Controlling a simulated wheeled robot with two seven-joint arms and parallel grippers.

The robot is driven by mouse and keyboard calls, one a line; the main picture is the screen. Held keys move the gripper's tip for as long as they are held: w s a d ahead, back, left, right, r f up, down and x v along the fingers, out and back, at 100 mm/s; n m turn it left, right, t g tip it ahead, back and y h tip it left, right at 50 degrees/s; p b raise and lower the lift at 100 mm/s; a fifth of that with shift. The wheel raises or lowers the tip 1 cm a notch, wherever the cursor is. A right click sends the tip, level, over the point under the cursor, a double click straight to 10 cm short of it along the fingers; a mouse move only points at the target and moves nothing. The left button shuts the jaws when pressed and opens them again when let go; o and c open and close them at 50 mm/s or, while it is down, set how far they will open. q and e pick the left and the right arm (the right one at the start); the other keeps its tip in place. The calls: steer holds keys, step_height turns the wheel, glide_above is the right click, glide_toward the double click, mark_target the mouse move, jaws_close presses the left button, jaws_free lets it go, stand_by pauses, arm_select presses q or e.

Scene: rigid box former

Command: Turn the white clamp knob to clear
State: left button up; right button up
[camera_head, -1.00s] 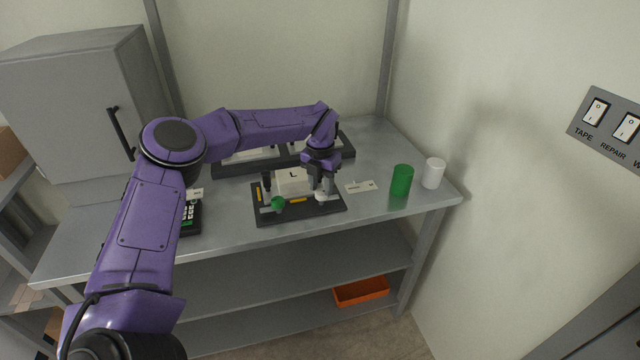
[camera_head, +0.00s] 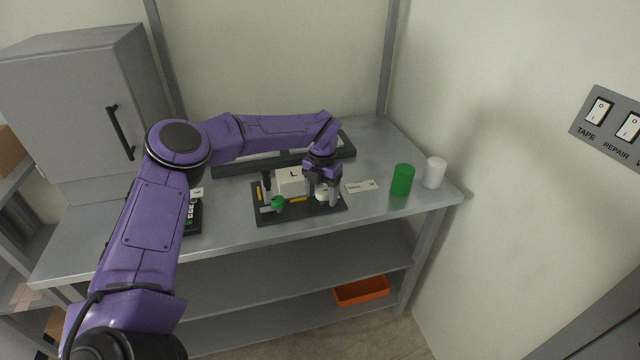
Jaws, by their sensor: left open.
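The white clamp knob (camera_head: 322,196) sits at the right side of the dark box former (camera_head: 262,217) on the bench. My left gripper (camera_head: 324,198) is open at the knob, its fingers pointing down beside it and partly hiding it. I cannot tell whether the fingers touch it. A green knob (camera_head: 278,203) sits at the former's front left. A white box marked "L" (camera_head: 289,182) stands in the former between the knobs. My right gripper is not in view.
A green cylinder (camera_head: 402,180) and a white cylinder (camera_head: 434,173) stand to the right. A small label card (camera_head: 361,186) lies beside the former. A dark keypad device (camera_head: 193,218) is at the left. A dark tray (camera_head: 345,150) lies behind.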

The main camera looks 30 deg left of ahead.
mark_target(320, 192)
arm_select(q)
steer(key=shift+w+a+r+b, duration=0.2)
steer(key=shift+w+r, duration=0.15)
steer(key=shift+r, duration=0.15)
steer(key=shift+w+a+r+b, duration=0.1)
steer(key=shift+w+r+b, duration=0.1)
steer(key=shift+w+r, duration=0.25)
step_height(320, 192, up, 11)
steer(key=s+b, duration=0.1)
steer(key=shift+t, duration=0.3)
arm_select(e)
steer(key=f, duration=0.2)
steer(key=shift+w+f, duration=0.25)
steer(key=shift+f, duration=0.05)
arm_select(q)
steer(key=shift+s+a, duration=0.1)
steer(key=shift+s, duration=0.05)
steer(key=shift+f, duration=0.1)
